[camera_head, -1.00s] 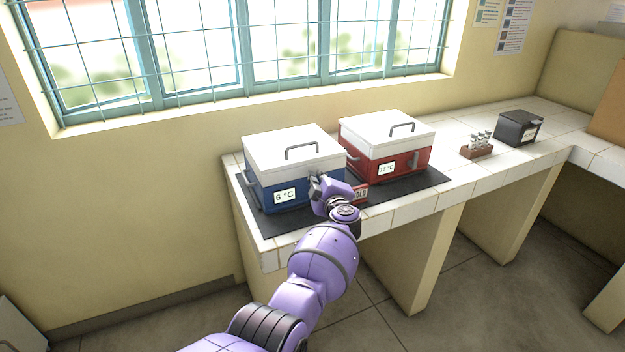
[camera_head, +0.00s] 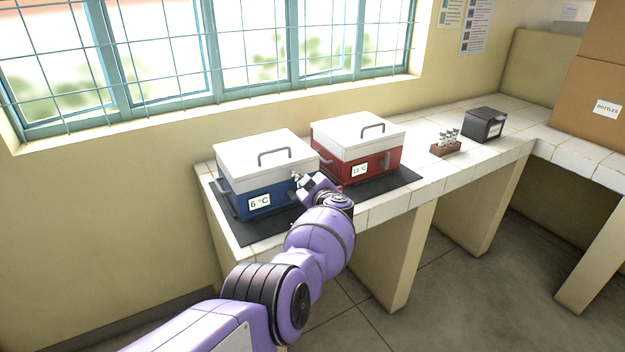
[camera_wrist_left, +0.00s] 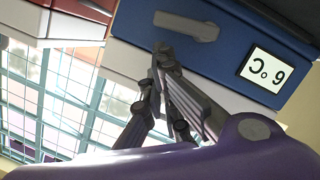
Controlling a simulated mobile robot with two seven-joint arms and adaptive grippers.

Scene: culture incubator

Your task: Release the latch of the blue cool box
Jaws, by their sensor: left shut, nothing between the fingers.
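The blue cool box (camera_head: 240,202) has a white lid (camera_head: 252,150) and a 6 °C display, and stands at the left end of the tiled counter. Its grey latch (camera_wrist_left: 187,25) shows on the blue front in the left wrist view, where the box appears upside down. My left gripper (camera_head: 298,178) is at the right part of the box front and hides most of the latch in the head view. In the wrist view its shut, empty fingertips (camera_wrist_left: 163,52) are close beside the latch; I cannot tell whether they touch it. My right gripper is out of view.
A red cool box (camera_head: 345,168) stands close to the right of the blue one, on the same dark mat (camera_head: 245,231). A brown vial rack (camera_head: 446,149) and a dark box (camera_head: 484,124) stand farther right. The counter between mat and rack is clear.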

